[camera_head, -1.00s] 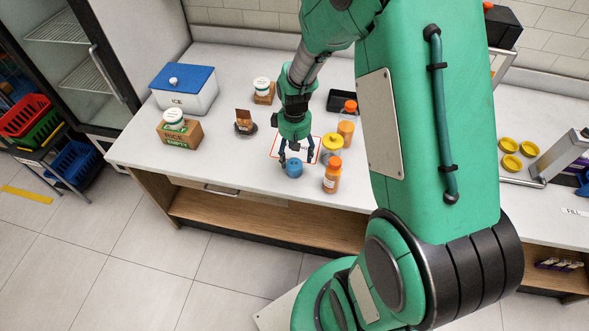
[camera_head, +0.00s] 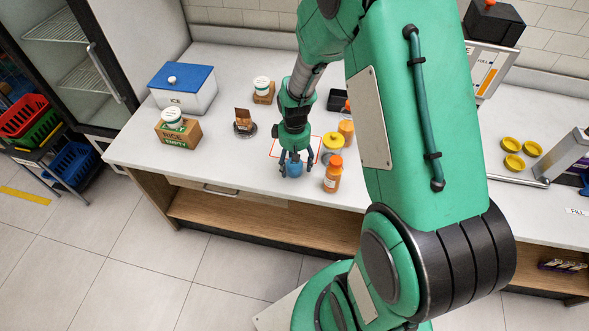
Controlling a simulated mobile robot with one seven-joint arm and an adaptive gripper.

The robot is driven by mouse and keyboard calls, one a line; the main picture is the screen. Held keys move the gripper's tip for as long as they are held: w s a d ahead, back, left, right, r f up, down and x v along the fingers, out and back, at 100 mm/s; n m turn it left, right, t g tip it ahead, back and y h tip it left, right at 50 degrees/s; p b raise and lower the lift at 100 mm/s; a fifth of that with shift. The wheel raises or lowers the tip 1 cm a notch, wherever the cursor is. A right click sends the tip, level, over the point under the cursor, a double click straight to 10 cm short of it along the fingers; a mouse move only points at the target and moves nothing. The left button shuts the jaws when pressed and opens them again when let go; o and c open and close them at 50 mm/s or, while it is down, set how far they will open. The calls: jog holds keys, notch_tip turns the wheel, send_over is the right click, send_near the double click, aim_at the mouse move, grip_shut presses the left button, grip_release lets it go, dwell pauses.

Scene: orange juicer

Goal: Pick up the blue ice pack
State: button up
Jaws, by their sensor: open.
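The blue ice pack (camera_head: 294,169) is a small rounded blue thing near the front edge of the white counter, by a red-outlined mat. My gripper (camera_head: 295,172) is right over it, pointing down, with its fingers spread on either side of it. The gripper is open. The palm hides the top of the blue thing, and I cannot tell whether the fingers touch it.
An orange juice bottle (camera_head: 332,174) and a yellow-lidded jar (camera_head: 332,144) stand close on the right. An ice box with a blue lid (camera_head: 184,87) and a brown box (camera_head: 179,132) are on the left. The counter (camera_head: 228,170) left of the gripper is clear.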

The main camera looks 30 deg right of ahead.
aim_at(296, 165)
jog(key=shift+f, duration=0.5)
jog(key=c, duration=1.4)
jog(key=shift+o, duration=0.2)
jog(key=shift+r, duration=0.15)
jog(key=shift+r, duration=0.55)
jog(key=shift+s+a+r+p, duration=0.1)
jog(key=shift+s+r+p, duration=0.25)
jog(key=shift+r, duration=0.25)
jog(key=shift+s+r+p, duration=0.2)
jog(key=shift+r+p, duration=0.25)
jog(key=shift+r, duration=0.15)
jog(key=s+a+r+p, duration=0.1)
jog(key=s+a, duration=0.3)
jog(key=s, duration=1)
jog(key=shift+s+p, duration=0.15)
jog(key=shift+p, duration=0.65)
jog(key=shift+r, duration=0.1)
